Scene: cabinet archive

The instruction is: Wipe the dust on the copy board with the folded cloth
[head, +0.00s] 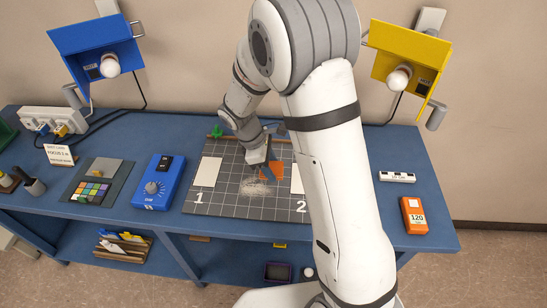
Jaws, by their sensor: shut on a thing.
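The copy board (222,206) is a dark grey gridded board on the blue table, marked 1 and 2. A pale patch of dust (257,188) lies near its middle. My gripper (262,164) points down over the board, just behind the dust. It is shut on the orange folded cloth (274,171), which shows at its right side. The fingertips are small and partly hidden, and I cannot tell whether the cloth touches the board. My arm hides part of the board's right side.
White sheets (207,172) lie on the board, the right one (297,179) partly behind my arm. A blue dial box (159,183) stands left of the board. An orange device (414,215) is at the right. Blue (97,45) and yellow (411,55) lamps stand at the back.

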